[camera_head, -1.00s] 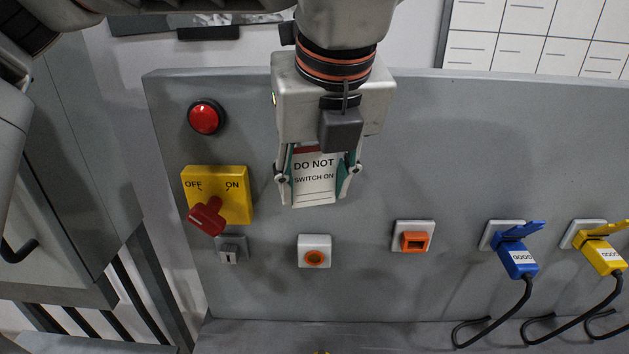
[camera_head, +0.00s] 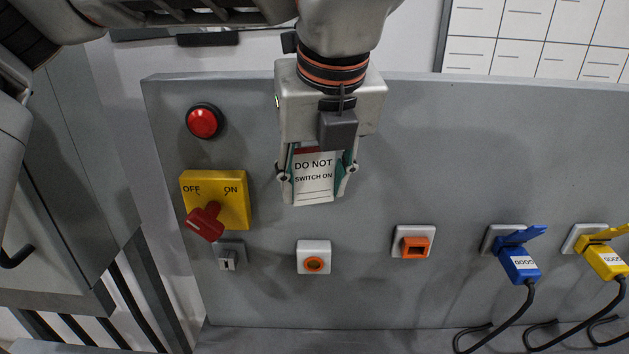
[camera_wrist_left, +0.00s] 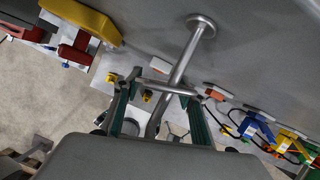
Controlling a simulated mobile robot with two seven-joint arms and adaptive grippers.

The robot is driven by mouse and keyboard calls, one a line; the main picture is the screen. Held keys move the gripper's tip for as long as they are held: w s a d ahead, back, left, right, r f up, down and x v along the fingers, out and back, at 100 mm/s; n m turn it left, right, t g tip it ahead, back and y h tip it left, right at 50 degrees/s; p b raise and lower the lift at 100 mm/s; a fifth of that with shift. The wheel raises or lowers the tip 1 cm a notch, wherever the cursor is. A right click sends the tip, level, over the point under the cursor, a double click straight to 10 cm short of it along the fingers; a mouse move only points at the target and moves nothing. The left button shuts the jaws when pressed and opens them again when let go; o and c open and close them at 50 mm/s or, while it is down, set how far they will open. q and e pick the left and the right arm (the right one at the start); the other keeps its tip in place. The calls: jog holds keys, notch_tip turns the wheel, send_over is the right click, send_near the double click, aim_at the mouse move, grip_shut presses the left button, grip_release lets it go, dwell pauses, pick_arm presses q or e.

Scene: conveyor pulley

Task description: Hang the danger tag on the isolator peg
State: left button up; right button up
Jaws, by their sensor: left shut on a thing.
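The danger tag (camera_head: 314,177) is a white card with a red top band and the words DO NOT SWITCH ON. It hangs upright between the fingers of my left gripper (camera_head: 316,172), which is shut on it in front of the grey panel. In the left wrist view, a metal peg (camera_wrist_left: 188,52) with a round flange sticks out from the panel, reaching between the fingers of my left gripper (camera_wrist_left: 160,105). A thin crosswise bar there may be the tag's edge; I cannot tell if the tag is around the peg. The head view hides the peg behind the gripper. My right gripper is out of view.
The yellow isolator switch (camera_head: 230,198) with its red handle (camera_head: 206,222) is left of the tag, below a red button (camera_head: 204,121). Blue (camera_head: 518,262) and yellow (camera_head: 604,258) plugs with cables are at the right.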

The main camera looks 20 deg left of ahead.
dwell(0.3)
pick_arm(q)
jog(key=o, duration=1.1)
